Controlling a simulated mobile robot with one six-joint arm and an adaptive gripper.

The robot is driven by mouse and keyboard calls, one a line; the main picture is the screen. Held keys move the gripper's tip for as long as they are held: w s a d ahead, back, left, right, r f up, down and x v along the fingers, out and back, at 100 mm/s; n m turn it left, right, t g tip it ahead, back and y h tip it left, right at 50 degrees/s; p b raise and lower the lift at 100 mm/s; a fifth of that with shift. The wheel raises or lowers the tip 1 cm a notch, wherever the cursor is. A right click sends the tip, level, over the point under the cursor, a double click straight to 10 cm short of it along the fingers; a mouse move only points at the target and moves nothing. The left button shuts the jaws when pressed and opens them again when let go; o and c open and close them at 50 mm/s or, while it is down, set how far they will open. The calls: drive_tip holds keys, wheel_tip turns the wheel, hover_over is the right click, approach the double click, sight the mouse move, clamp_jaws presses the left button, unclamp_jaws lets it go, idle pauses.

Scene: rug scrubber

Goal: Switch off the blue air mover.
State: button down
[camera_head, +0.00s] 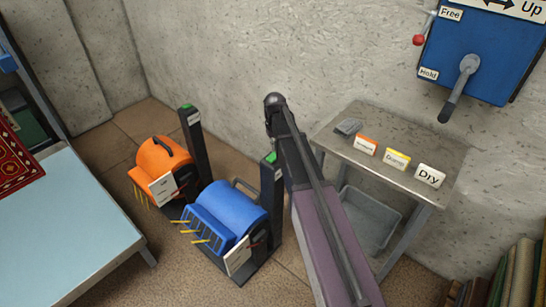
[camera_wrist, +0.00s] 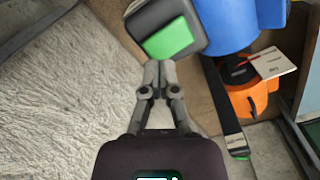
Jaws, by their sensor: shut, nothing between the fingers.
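The blue air mover (camera_head: 228,208) stands on the floor in the middle of the head view, with yellow streamers at its front. A dark post (camera_head: 270,195) with a green top (camera_head: 270,157) rises behind it. In the wrist view the green top (camera_wrist: 168,38) is large, with part of the blue body (camera_wrist: 225,22) beyond it. My gripper (camera_wrist: 160,66) is shut and empty. Its fingertips are at the lower edge of the green top in the picture; whether they touch it I cannot tell. In the head view my arm hides the fingers.
An orange air mover (camera_head: 160,158) with its own green-topped post (camera_head: 195,145) stands to the left. A metal table (camera_head: 385,165) with "Dry" and other cards is right of my arm. A blue lever panel (camera_head: 480,55) hangs on the wall. A light-blue table (camera_head: 80,225) is at left.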

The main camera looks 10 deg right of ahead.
sight(275, 155)
drive_tip(key=shift+f+b, duration=1.45)
drive_tip(key=shift+f, duration=0.05)
idle(1.3)
drive_tip(key=shift+r, duration=0.1)
drive_tip(key=shift+r+p, duration=3.45)
drive_tip(key=shift+p, duration=0.1)
drive_tip(key=shift+s, duration=0.1)
drive_tip(key=s+m, duration=0.2)
drive_tip(key=s, duration=2.3)
wheel_tip(275, 155, up, 13)
drive_tip(key=p, duration=1.2)
drive_tip(key=shift+w+a+p, duration=0.35)
drive_tip(key=shift+p, duration=0.05)
drive_tip(key=shift+w+f, duration=0.1)
drive_tip(key=shift+f, duration=0.1)
